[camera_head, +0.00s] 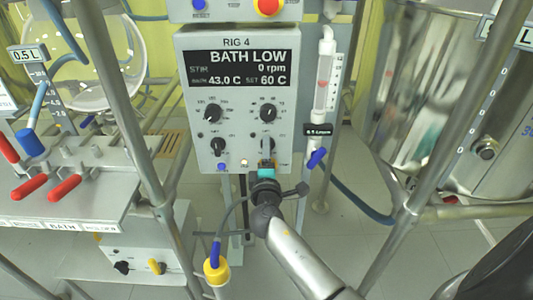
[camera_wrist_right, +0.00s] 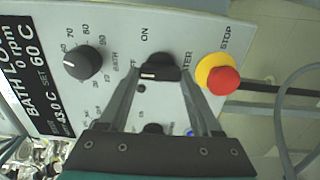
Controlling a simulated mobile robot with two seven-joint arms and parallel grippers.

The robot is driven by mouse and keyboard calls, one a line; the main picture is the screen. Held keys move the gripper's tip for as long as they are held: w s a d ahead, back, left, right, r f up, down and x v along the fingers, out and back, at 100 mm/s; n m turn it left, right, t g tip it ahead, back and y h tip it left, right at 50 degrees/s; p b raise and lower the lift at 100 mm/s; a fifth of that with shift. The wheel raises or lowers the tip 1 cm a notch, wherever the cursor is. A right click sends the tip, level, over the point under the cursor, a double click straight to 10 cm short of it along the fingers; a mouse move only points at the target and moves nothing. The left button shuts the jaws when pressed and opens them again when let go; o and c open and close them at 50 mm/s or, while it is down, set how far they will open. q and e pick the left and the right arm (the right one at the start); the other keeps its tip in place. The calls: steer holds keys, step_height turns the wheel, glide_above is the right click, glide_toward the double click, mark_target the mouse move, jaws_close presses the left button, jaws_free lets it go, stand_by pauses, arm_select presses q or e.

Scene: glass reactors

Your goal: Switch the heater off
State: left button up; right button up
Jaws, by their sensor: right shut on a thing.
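The grey RIG 4 control box (camera_head: 240,120) stands in the middle of the head view. Its display (camera_head: 238,68) reads BATH LOW, 0 rpm, 43.0 C, set 60 C. The black heater knob (camera_wrist_right: 158,66) is at the box's lower right, with ON and OFF marks beside it. My right gripper (camera_head: 266,164) reaches up to it from below. In the wrist view its two fingers are shut on the knob, one on each side. A pale mark shows on the knob, but its exact direction is hard to tell. My left gripper is not in view.
A red stop button with a yellow collar (camera_wrist_right: 220,80) sits close to the fingers. Another dial (camera_wrist_right: 82,63) and a second small knob (camera_wrist_right: 153,128) are nearby. A flow tube (camera_head: 325,85) and metal frame posts stand right of the box. A steel vessel (camera_head: 440,110) is farther right.

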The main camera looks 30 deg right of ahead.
steer(key=o, duration=1.2)
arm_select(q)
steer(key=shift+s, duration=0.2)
arm_select(e)
steer(key=shift+o, duration=0.9)
steer(key=shift+s, duration=0.1)
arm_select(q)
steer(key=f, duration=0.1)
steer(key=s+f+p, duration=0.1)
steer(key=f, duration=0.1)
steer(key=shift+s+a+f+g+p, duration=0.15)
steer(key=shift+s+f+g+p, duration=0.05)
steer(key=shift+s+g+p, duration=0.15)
arm_select(e)
steer(key=v, duration=1.5)
